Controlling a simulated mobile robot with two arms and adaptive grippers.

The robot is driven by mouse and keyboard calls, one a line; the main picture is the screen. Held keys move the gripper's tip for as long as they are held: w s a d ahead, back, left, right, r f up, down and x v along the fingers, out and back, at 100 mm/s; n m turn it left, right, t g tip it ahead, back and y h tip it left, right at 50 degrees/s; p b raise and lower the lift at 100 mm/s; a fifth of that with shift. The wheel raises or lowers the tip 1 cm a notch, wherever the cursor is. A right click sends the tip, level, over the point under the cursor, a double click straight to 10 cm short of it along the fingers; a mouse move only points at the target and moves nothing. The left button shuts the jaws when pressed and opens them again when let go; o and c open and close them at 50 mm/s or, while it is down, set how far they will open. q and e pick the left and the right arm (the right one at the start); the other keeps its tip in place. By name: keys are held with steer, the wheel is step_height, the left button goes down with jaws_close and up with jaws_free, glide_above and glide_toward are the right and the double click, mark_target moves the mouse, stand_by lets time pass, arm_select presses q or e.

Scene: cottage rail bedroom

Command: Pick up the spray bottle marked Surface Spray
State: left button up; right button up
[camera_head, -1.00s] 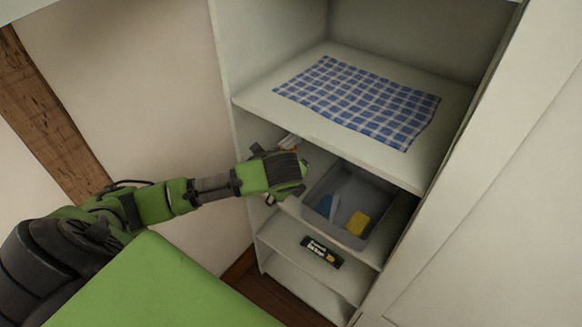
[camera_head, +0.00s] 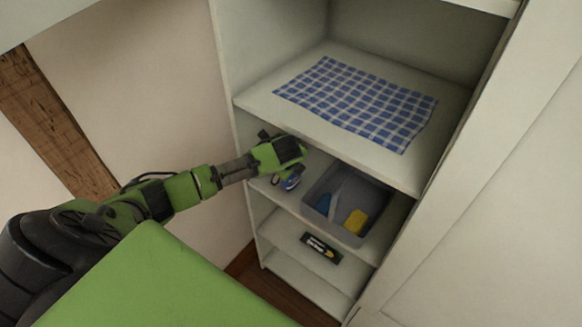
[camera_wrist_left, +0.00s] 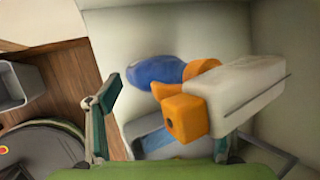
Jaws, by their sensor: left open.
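In the head view, a blue and white part (camera_head: 291,182) shows just below my left gripper (camera_head: 285,160), on the middle shelf. The gripper is open, and its dark fingers stand either side of the nozzle area in the wrist view. Contact cannot be seen. My right gripper is out of view.
A grey bin (camera_head: 372,186) with a yellow sponge (camera_head: 356,221) stands close to the right of the gripper. A shelf with a blue checked cloth (camera_head: 357,102) is just above. A black box (camera_head: 321,248) lies on the shelf below. The cabinet side wall (camera_head: 225,70) is left.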

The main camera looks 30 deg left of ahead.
arm_select(q)
steer(key=shift+w+f, duration=0.1)
steer(key=shift+f, duration=0.05)
steer(key=c, duration=1.5)
steer(key=shift+c, duration=1.3)
steer(key=shift+w+r, duration=0.1)
steer(key=shift+r, duration=0.1)
